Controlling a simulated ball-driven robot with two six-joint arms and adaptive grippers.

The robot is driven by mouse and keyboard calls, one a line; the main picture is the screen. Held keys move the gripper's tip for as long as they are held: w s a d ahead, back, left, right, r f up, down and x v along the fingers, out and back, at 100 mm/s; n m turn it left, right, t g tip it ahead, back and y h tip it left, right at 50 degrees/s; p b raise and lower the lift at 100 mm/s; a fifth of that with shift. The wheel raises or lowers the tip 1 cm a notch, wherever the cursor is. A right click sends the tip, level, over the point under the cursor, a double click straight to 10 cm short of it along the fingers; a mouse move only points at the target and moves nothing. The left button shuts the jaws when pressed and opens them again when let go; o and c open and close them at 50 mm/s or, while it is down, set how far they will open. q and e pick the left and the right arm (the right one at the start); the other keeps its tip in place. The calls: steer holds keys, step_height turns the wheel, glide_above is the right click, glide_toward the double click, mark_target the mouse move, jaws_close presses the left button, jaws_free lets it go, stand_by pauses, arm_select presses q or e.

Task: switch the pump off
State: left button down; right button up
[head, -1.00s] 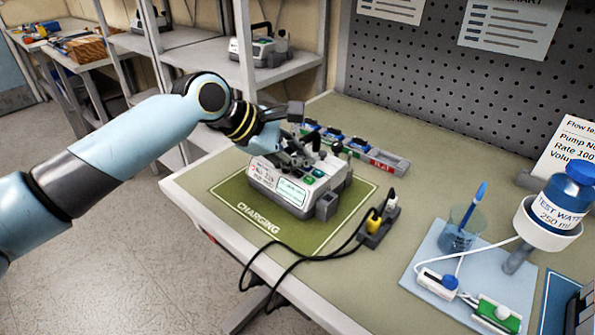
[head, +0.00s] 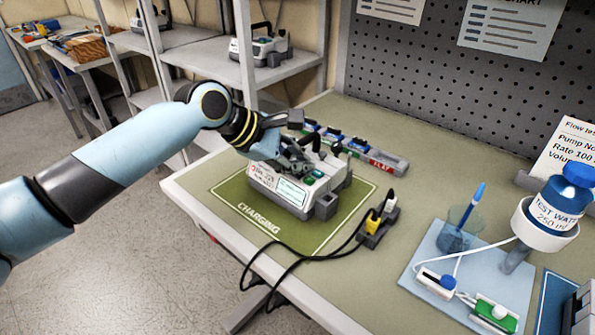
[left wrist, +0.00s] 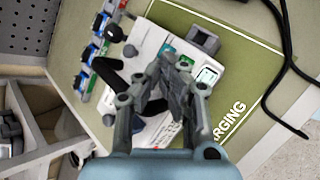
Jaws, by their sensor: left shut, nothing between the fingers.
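Whether the fingertips touch the pump I cannot tell. My right gripper is not in view.
A power strip (head: 378,222) with a yellow plug and black cables lies right of the mat. A test bottle stand (head: 548,215) and a cup with a pen (head: 458,228) stand at the right.

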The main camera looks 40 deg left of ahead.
mark_target(299, 175)
arm_select(q)
steer(key=shift+f, duration=0.45)
stand_by(0.6)
steer(key=shift+r, duration=0.1)
steer(key=shift+r+p, duration=0.85)
steer(key=shift+p, duration=0.7)
step_height(299, 175, up, 5)
steer(key=p, duration=0.6)
steer(key=shift+p, duration=0.3)
